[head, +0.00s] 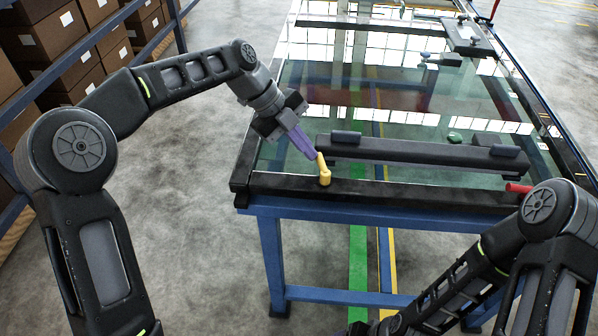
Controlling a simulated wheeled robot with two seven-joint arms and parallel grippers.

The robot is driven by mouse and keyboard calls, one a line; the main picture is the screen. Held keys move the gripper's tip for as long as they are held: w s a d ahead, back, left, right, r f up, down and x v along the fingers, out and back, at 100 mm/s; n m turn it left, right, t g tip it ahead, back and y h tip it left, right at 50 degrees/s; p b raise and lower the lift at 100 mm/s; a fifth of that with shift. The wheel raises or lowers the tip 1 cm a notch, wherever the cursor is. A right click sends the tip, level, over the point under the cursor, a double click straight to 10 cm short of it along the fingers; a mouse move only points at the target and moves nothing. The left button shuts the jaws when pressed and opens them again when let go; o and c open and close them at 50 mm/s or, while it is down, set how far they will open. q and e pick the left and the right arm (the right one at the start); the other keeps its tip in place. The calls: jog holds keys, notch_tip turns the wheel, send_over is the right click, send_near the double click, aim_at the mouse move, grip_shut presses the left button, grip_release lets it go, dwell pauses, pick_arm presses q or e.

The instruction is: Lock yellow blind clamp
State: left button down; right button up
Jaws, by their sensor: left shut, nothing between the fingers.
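The yellow blind clamp (324,172) stands at the near left part of the trolley's black front rail. It shows as a short yellow post with its upper part bent toward the upper left. My left gripper (312,156) reaches in from the left with its purple fingers shut and empty. Its fingertips are right at the top of the yellow clamp; I cannot tell whether they touch it.
The blue-framed trolley (330,212) carries a reflective glass panel (330,105). A long black bar (415,152) lies across the glass right of the clamp. A red handle (517,188) sits at the front right. Shelving with boxes (60,45) stands at the left.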

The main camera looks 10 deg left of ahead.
pick_arm(q)
jog(key=shift+w+d, duration=0.6)
pick_arm(e)
jog(key=shift+f, duration=0.25)
pick_arm(q)
jog(key=shift+w+d, duration=0.1)
pick_arm(e)
jog(key=shift+a, duration=0.1)
